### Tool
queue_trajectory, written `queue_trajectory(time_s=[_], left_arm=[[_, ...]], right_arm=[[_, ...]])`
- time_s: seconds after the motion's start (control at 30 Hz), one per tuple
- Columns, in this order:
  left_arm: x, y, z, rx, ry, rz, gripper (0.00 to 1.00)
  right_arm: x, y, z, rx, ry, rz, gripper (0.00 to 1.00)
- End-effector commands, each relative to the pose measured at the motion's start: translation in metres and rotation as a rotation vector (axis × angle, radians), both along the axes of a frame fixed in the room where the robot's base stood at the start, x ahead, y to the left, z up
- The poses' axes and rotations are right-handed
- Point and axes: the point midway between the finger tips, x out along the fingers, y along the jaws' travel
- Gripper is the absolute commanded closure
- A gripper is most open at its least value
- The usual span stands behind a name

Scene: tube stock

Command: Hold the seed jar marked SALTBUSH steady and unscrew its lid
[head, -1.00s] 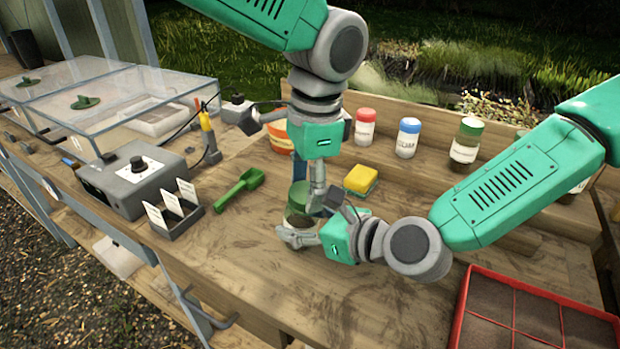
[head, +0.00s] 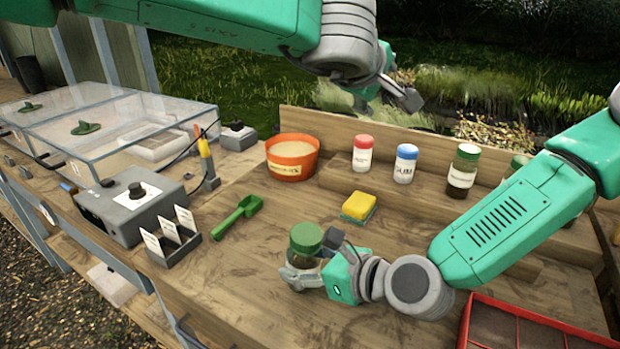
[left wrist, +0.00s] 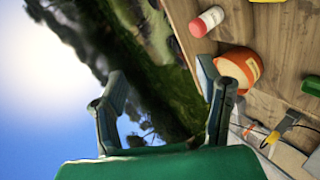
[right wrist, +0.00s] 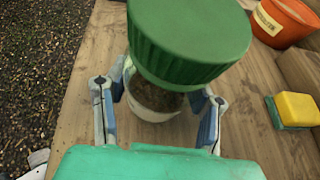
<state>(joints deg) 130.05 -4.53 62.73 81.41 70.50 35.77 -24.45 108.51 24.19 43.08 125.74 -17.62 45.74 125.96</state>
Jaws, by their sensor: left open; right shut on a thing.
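A jar (head: 304,262) with a ribbed green lid (head: 306,237) stands upright near the bench's front. My right gripper (head: 313,260) is shut around its body from the right. In the right wrist view the lid (right wrist: 190,40) sits on top of the jar (right wrist: 150,98), between the fingers and above them. I cannot tell how tightly the lid sits. No label is readable on this jar. My left gripper (head: 388,100) is open and empty, high above the back of the bench; its spread fingers also show in the left wrist view (left wrist: 160,82).
On the back step stand a red-lidded jar (head: 363,153), a blue-lidded jar (head: 404,163) and a green-lidded jar (head: 463,170). An orange bowl (head: 292,172), yellow sponge (head: 358,205), green scoop (head: 238,216) and label rack (head: 172,250) lie around. A red tray (head: 468,318) is front right.

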Motion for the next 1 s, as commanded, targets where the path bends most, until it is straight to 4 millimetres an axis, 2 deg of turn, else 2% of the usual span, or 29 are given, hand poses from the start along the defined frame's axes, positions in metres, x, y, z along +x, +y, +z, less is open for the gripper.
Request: queue_trajectory(time_s=[0.07,0.17,0.3,0.4,0.5,0.63,0.77,1.0], left_arm=[[-0.003,0.026,-0.021,0.004,0.151,0.16,0.4],[-0.023,0.058,-0.049,0.045,0.36,0.333,0.4],[-0.067,0.091,-0.078,0.144,0.632,0.497,0.4],[-0.097,0.106,-0.087,0.216,0.782,0.556,0.4],[-0.119,0.116,-0.089,0.272,0.883,0.586,0.4],[-0.134,0.122,-0.091,0.312,0.951,0.602,0.4],[-0.136,0.124,-0.101,0.324,0.967,0.605,0.4],[-0.133,0.128,-0.138,0.323,0.965,0.606,0.4]], right_arm=[[0.0,0.0,0.001,0.001,-0.002,0.0,1.0],[0.0,0.0,0.001,0.002,-0.002,0.0,1.0],[0.0,0.0,0.001,0.002,-0.002,0.0,1.0],[0.0,-0.001,0.001,0.002,-0.002,0.0,1.0],[0.0,-0.001,0.001,0.002,-0.002,0.0,1.0],[0.0,-0.001,0.001,0.002,-0.002,0.0,1.0],[0.0,-0.001,0.001,0.002,-0.002,0.0,1.0],[0.0,-0.001,0.001,0.002,-0.002,0.0,1.0]])
